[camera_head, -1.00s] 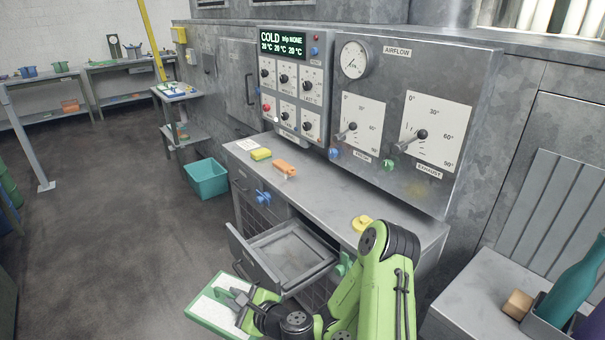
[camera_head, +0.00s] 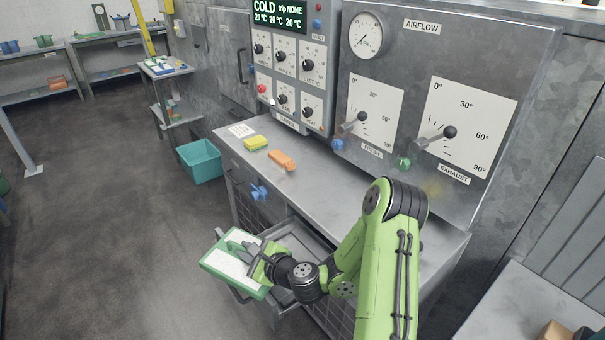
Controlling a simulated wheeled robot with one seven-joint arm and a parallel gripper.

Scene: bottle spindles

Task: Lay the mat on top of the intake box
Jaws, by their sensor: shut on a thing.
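The mat (camera_head: 222,262), a flat white panel with a green border, is in my gripper (camera_head: 245,250). My gripper is shut on its right side and holds it tilted in the air, in front of the counter and over the open drawer's front end. Nothing in view is labelled as the intake box, and I cannot tell which thing it is. The grey cabinet (camera_head: 226,160) under the counter has mesh panels in its front.
The grey drawer (camera_head: 318,243) stands open, partly hidden by my arm. A yellow-green sponge (camera_head: 255,143) and an orange block (camera_head: 282,160) lie on the counter (camera_head: 330,184). A teal bin (camera_head: 201,162) stands on the floor. Floor at left is clear.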

